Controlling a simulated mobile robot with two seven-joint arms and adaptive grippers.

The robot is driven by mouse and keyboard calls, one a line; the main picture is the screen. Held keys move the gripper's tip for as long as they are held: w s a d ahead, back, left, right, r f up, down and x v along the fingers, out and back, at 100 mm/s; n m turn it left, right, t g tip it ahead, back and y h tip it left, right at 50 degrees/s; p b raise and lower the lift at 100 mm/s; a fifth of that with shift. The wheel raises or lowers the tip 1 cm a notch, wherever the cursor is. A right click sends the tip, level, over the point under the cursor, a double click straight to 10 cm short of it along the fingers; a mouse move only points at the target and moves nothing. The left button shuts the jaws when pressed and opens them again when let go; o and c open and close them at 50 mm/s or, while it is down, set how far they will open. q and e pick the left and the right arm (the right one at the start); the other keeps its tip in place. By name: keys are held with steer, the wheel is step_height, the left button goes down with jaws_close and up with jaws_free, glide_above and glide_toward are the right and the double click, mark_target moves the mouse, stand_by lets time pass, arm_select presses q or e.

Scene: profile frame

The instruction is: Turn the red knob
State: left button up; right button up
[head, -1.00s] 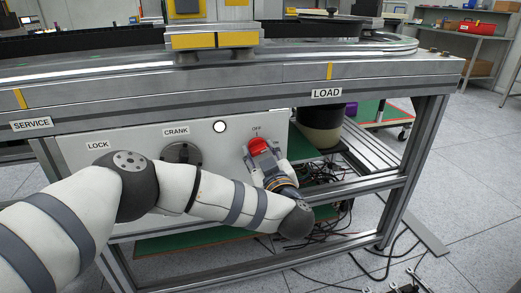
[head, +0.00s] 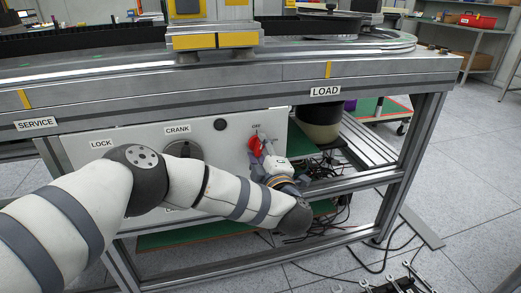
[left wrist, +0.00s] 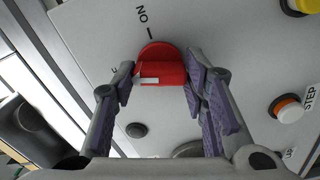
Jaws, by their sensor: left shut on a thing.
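My left gripper (head: 263,155) reaches the knob from the front. In the left wrist view the purple-padded fingers of the left gripper (left wrist: 160,82) are on both sides of the knob, shut on it. Part of the knob is hidden by the gripper in the head view. My right gripper is not in view.
A dark round lamp (head: 220,124) and a black crank knob (head: 184,150) are on the panel left of the red knob. An orange STEP button (left wrist: 287,106) and a yellow button (left wrist: 298,5) show in the left wrist view. A metal frame rail runs below the panel.

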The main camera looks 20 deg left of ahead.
arm_select(q)
steer(key=shift+n, duration=1.6)
steer(key=o, duration=1.2)
steer(key=shift+c, duration=0.2)
steer(key=v, duration=1.2)
